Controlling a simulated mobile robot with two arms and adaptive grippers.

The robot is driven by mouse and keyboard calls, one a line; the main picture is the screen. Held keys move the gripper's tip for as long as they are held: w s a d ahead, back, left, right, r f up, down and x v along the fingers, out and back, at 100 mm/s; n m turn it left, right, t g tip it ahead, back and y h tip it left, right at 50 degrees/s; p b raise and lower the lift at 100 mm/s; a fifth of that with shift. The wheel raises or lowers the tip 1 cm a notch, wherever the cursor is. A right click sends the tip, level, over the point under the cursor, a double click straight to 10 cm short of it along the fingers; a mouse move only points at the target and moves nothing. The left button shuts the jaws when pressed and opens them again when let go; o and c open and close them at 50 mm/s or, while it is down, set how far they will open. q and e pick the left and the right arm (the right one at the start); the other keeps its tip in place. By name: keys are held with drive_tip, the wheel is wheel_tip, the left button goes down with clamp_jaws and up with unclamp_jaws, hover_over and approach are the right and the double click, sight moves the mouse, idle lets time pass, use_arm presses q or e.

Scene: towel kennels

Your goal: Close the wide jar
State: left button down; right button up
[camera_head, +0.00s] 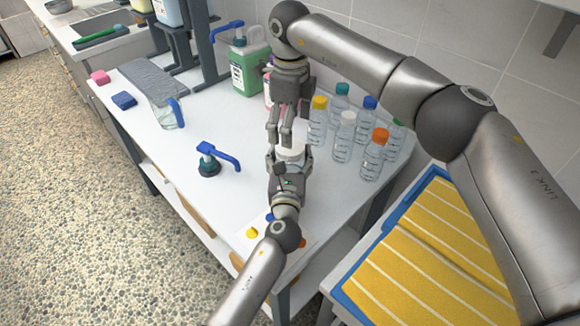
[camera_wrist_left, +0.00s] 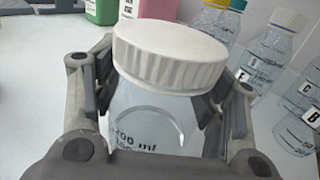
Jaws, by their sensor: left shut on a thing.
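The wide jar (camera_wrist_left: 155,118) is clear, with measuring marks on its side. A ribbed white lid (camera_wrist_left: 170,52) sits on its mouth; I cannot tell whether it is screwed tight. My left gripper (camera_wrist_left: 160,105) is shut around the jar's body below the lid. In the head view the white lid (camera_head: 291,152) shows between the fingers of my left gripper (camera_head: 289,160), which hide most of the jar. My right gripper (camera_head: 280,138) points down just behind and above the lid, its fingers apart and empty. It does not show in the left wrist view.
Several small bottles with coloured caps (camera_head: 342,135) stand close right of the grippers. A green jug (camera_head: 246,70) stands behind. A blue-handled pump (camera_head: 209,163) and a clear vessel (camera_head: 168,115) are at left. The white table (camera_head: 205,130) is clear between them. Yellow striped towels (camera_head: 420,255) lie at right.

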use_arm(q)
drive_tip(key=shift+f, duration=0.15)
use_arm(e)
wheel_tip(320, 180, up, 7)
drive_tip(key=shift+f, duration=0.15)
use_arm(q)
drive_tip(key=shift+c, duration=1)
unclamp_jaws()
drive_tip(key=shift+s, duration=0.1)
drive_tip(key=s, duration=1.2)
drive_tip(key=shift+a, duration=0.35)
drive_tip(key=shift+w, duration=0.1)
